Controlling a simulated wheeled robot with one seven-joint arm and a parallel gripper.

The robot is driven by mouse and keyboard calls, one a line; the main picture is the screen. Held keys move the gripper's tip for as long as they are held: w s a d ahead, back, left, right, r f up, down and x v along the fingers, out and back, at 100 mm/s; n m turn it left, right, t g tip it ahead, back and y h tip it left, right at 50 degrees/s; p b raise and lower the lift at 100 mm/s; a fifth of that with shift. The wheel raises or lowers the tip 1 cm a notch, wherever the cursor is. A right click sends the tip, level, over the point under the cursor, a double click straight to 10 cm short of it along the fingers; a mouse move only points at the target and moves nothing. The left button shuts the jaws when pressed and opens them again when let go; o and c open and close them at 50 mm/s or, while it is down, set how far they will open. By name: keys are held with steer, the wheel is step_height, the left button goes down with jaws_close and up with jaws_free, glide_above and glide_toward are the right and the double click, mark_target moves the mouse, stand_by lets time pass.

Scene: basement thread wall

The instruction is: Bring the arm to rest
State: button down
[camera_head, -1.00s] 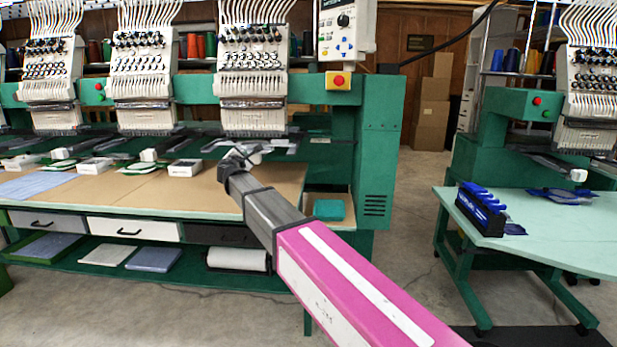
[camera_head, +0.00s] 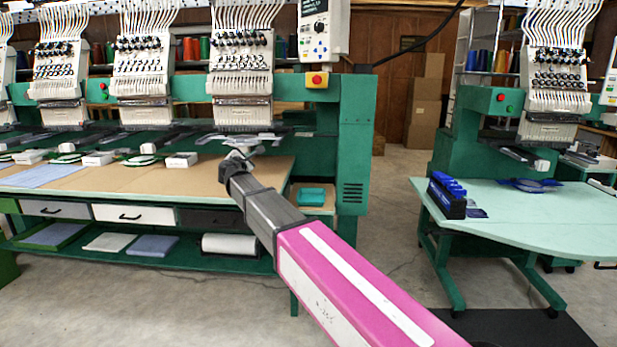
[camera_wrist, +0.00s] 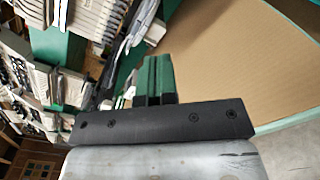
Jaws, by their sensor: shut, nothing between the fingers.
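My arm reaches forward from the lower right in the head view, with my gripper (camera_head: 238,158) at its far end. Whether the gripper touches the table top cannot be told.
Small white boxes (camera_head: 182,160) and blue cloth (camera_head: 45,174) lie on the table. A teal box (camera_head: 311,196) sits right of my arm. A second machine's pale green table (camera_head: 530,215) stands right, holding a blue rack (camera_head: 447,195). Open floor (camera_head: 390,240) lies between.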

steer(key=s+d+f+m+g+h, duration=0.1)
steer(key=s+d+f+m+g, duration=0.25)
steer(key=d+f, duration=0.55)
steer(key=s+d+f+m+g+h, duration=0.1)
steer(key=s+d+f+m+g, duration=0.15)
steer(key=d+f+m, duration=0.5)
steer(key=s+d+f+m+g+h, duration=0.1)
steer(key=s+d+f+m+g, duration=0.15)
steer(key=d+f, duration=0.8)
steer(key=s+d+f+m+g+y, duration=0.2)
steer(key=s+d+f+m+g, duration=0.2)
steer(key=s, duration=0.7)
steer(key=s+d+f+m+g+y, duration=0.2)
steer(key=s+d+f+m+g, duration=0.3)
steer(key=s+d+f+m, duration=0.3)
steer(key=s+d+f, duration=0.1)
steer(key=s+d, duration=0.2)
steer(key=d, duration=0.1)
steer(key=shift+s+f+y, duration=0.15)
steer(key=shift+f+y, duration=0.15)
steer(key=shift+f, duration=0.1)
